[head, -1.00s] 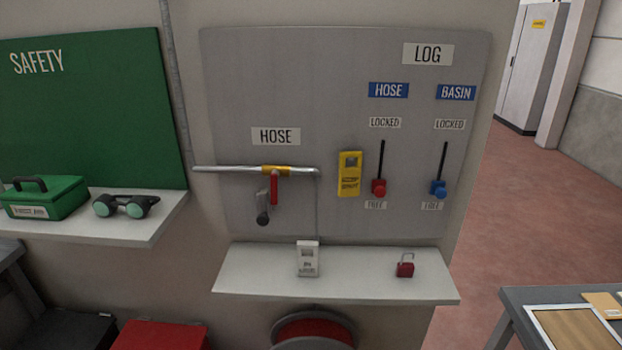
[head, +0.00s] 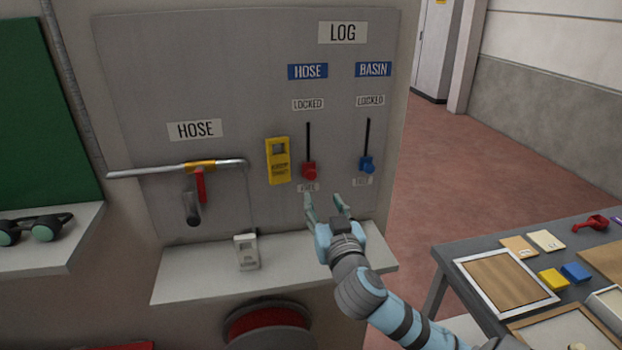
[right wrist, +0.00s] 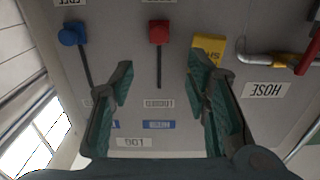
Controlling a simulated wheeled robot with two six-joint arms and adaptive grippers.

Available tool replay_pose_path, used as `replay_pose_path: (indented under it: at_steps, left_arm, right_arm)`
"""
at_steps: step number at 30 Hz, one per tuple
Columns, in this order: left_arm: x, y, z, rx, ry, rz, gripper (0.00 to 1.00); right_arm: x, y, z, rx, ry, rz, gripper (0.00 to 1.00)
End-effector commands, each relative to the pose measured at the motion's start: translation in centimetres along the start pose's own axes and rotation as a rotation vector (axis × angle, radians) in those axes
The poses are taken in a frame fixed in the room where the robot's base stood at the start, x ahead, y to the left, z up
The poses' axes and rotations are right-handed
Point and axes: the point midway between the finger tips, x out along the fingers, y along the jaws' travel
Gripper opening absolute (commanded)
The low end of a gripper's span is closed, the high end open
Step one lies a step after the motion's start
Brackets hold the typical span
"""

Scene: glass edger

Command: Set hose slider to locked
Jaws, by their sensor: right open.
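The red hose slider (head: 309,170) sits at the bottom of its black vertical slot, by the lower label, under the blue HOSE sign (head: 308,71). The LOCKED label (head: 308,104) is at the slot's top. In the right wrist view the picture is upside down, and the red slider (right wrist: 159,32) shows ahead, between and beyond the fingers. My right gripper (head: 325,203) is open and empty, just below the red slider and apart from it. It also shows open in the right wrist view (right wrist: 160,85). My left gripper is not in view.
The blue basin slider (head: 367,164) stands low in its slot to the right. A yellow tag (head: 278,160) hangs left of the red slider. A pipe with a red-handled valve (head: 200,185) is farther left. A shelf (head: 200,276) juts out below, holding a white tag (head: 246,252).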

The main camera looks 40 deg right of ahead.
Motion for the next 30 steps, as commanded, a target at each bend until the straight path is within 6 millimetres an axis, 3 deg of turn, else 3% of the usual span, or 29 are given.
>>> replay_pose_path:
  at_steps: [5,12,16,21,29,30]
  left_arm:
    - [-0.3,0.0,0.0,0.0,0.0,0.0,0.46]
    - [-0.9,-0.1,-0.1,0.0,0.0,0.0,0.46]
    - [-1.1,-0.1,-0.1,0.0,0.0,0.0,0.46]
    - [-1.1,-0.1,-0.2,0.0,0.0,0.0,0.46]
    - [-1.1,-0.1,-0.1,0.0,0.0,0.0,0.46]
    - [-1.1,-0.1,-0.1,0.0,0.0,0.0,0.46]
  right_arm:
    - [3.1,0.1,-0.1,0.0,-0.002,0.004,0.43]
    - [9.5,0.2,0.0,0.001,-0.004,0.004,0.43]
    - [12.1,0.1,0.1,0.0,-0.006,0.003,0.43]
    - [13.7,0.1,0.2,-0.001,-0.006,0.001,0.43]
    - [13.9,0.1,0.3,-0.002,-0.006,0.0,0.43]
    - [13.9,0.1,0.3,-0.002,-0.006,0.0,0.39]
